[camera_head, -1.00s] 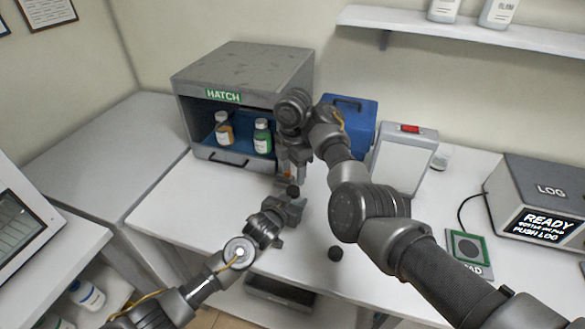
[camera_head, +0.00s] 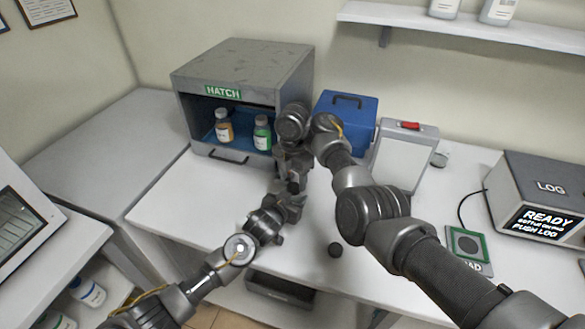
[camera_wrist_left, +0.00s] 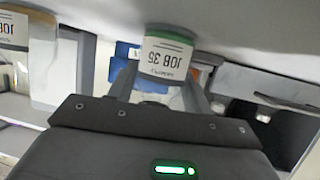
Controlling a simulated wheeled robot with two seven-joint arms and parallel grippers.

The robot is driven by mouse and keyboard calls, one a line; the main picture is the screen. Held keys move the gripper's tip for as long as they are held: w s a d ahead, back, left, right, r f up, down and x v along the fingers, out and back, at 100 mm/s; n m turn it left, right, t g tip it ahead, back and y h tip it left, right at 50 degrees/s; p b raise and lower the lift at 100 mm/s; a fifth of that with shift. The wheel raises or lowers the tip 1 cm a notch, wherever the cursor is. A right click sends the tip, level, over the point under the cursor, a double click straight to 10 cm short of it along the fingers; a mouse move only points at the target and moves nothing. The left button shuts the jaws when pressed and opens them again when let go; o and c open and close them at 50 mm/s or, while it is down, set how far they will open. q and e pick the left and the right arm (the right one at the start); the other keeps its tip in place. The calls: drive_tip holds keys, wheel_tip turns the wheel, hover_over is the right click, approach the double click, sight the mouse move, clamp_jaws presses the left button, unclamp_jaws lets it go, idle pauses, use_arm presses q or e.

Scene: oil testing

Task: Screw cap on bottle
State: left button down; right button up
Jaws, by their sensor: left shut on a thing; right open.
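A bottle labelled JOB 35 (camera_wrist_left: 166,62), with a green band, is between my left gripper's fingers (camera_wrist_left: 162,85) in the left wrist view, where it appears upside down. In the head view my left gripper (camera_head: 292,200) is shut on it over the white table, and the arms mostly hide the bottle. A small dark piece (camera_head: 293,187), probably the cap, shows between the two grippers. My right gripper (camera_head: 293,177) is open and points down just above or around that piece. I cannot tell whether it touches it or how the cap sits on the bottle.
Behind the grippers stands the grey hatch (camera_head: 243,62), holding an orange bottle (camera_head: 224,127) and a green bottle (camera_head: 262,134). A blue case (camera_head: 350,112), white-faced device (camera_head: 398,160) and log box (camera_head: 545,190) stand farther right. A dark round object (camera_head: 335,250) is near the table's front.

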use_arm(q)
drive_tip(key=shift+s+f, duration=0.15)
drive_tip(key=shift+f, duration=0.15)
use_arm(e)
drive_tip(key=shift+f, duration=1.35)
use_arm(q)
drive_tip(key=shift+d, duration=0.1)
use_arm(e)
drive_tip(key=c, duration=1)
drive_tip(key=m, duration=0.6)
drive_tip(key=shift+m, duration=0.3)
drive_tip(key=m, duration=0.7)
drive_tip(key=o, duration=1.1)
drive_tip(key=shift+r, duration=0.1)
drive_tip(key=shift+d+r, duration=0.1)
drive_tip(key=shift+r, duration=2.1)
